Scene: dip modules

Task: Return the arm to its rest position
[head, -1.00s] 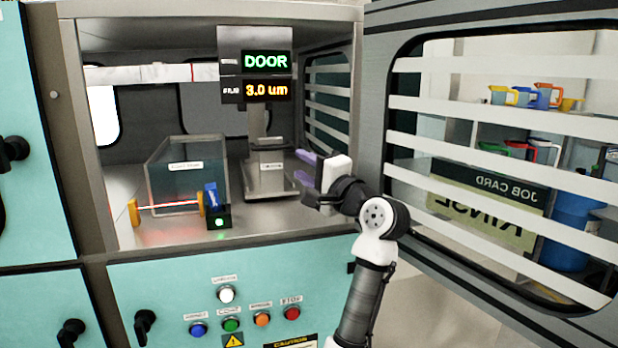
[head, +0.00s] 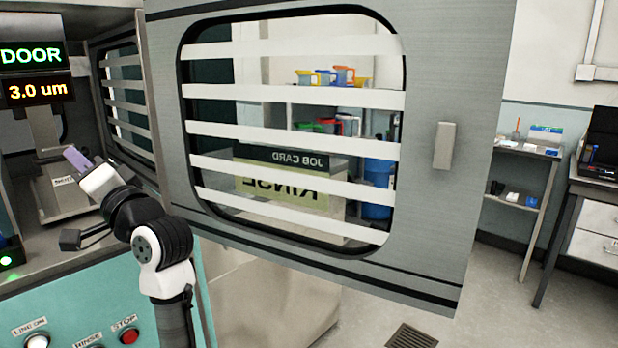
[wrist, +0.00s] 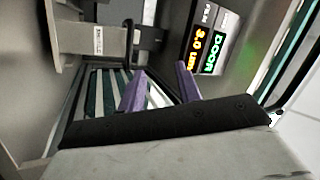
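My arm ends in a white and black wrist with purple fingers; my gripper (head: 77,158) is at the left of the head view, in front of the opening of the teal machine. In the wrist view my gripper (wrist: 160,88) has its two purple fingers apart, with nothing between them. The arm is bent and raised, and the wrist covers part of the chamber. A metal stand (head: 62,192) inside the chamber is just behind the fingers; I cannot tell the exact gap.
The slatted machine door (head: 430,60) stands open to the right of my arm. The display (head: 38,92) reads DOOR and 3.0 um. A button panel (head: 75,325) is below the chamber. A shelf (head: 525,150) and a desk (head: 600,185) stand farther right, with clear floor before them.

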